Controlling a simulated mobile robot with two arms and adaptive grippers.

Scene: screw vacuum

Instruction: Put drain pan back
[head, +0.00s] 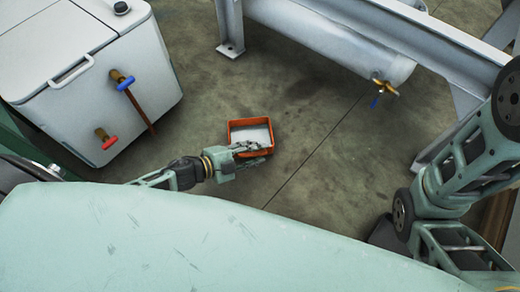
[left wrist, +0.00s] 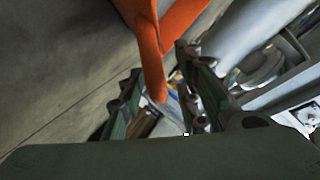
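The drain pan (head: 234,127) is an orange, shallow rectangular pan with a pale grey inside. It is in the middle of the head view, on or just above the concrete floor; I cannot tell which. My left gripper (head: 259,154) is at the pan's near side. In the left wrist view, the orange pan (left wrist: 150,42) comes down from the top, and a narrow part of it reaches between the fingers of the left gripper (left wrist: 158,75). These fingers are apart, with gaps visible beside the orange part. My right gripper is not in view.
A white box-shaped unit (head: 60,60) with a blue-handled valve (head: 122,82) and a red-handled valve (head: 106,139) stands at left. A grey metal frame with a cylinder (head: 330,40) and a brass valve (head: 384,88) is at upper right. Floor right of the pan is clear.

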